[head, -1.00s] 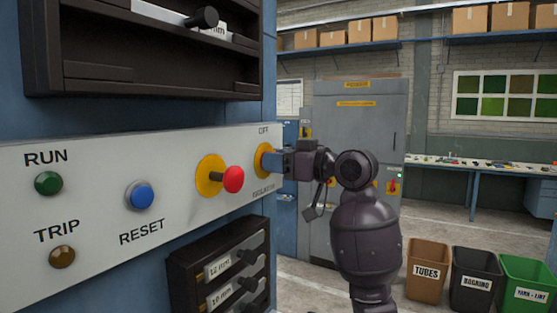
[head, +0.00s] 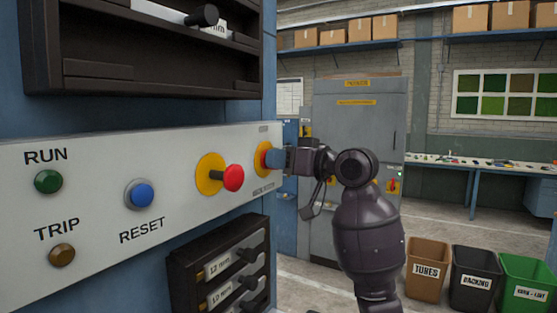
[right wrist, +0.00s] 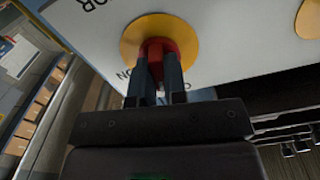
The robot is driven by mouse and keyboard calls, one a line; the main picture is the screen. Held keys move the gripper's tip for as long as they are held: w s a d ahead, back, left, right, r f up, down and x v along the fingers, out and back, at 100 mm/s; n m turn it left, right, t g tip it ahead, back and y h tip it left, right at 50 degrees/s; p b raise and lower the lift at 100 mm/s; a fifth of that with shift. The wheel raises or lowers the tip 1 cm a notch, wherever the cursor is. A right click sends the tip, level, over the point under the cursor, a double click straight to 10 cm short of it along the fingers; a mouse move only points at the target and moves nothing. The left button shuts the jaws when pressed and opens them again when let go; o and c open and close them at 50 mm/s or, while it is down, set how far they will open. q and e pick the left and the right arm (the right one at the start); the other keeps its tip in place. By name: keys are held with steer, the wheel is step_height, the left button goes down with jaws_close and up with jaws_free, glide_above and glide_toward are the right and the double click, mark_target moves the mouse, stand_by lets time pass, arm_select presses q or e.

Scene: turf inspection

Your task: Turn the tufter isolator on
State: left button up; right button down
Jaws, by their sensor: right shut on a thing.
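The tufter isolator is a red rotary handle on a yellow round plate (head: 262,159) at the right end of the white control panel (head: 100,230). My right gripper (head: 274,160) is at this plate, its blue fingers pointing left into the panel. In the right wrist view the two fingers are shut on the red handle (right wrist: 160,46), one on each side, in front of the yellow plate (right wrist: 187,38). The fingers hide part of the handle. Lettering reading ON shows beside the plate, partly covered. My left gripper is not in view.
A red mushroom button (head: 233,178) on a yellow plate sits just left of the isolator. A blue reset button (head: 141,194), green run lamp (head: 48,182) and amber trip lamp (head: 61,255) are further left. Dark racks (head: 220,265) are above and below the panel. Bins (head: 427,268) stand right.

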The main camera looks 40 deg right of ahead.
steer(key=m, duration=0.4)
steer(key=shift+d+m, duration=0.1)
steer(key=shift+m, duration=0.2)
steer(key=m, duration=0.3)
steer(key=shift+f+m, duration=0.1)
steer(key=shift+m, duration=0.3)
steer(key=m, duration=0.3)
steer(key=shift+d+f+m, duration=0.1)
steer(key=shift+m, duration=2.1)
steer(key=c, duration=1.2)
jaws_free()
steer(key=shift+o, duration=0.2)
